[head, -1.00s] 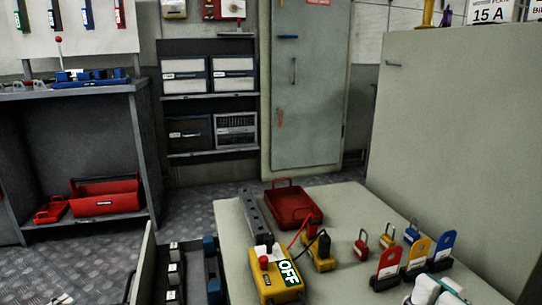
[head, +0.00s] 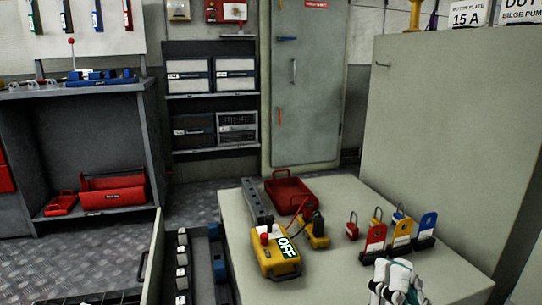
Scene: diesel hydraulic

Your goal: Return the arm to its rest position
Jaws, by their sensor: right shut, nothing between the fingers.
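My right gripper (head: 394,276) shows at the bottom right of the head view, white with teal parts. It is shut and empty, over the near right part of the grey bench top (head: 345,285). The rest of the right arm is cut off by the lower edge. My left gripper is not in view.
Yellow (head: 402,235) and blue (head: 427,226) tag holders and several padlocks stand behind the gripper. A red tray (head: 290,190) and a yellow-black meter (head: 314,232) are further back. An open drawer (head: 158,262) is left of the bench. A tall grey cabinet (head: 450,130) stands at right.

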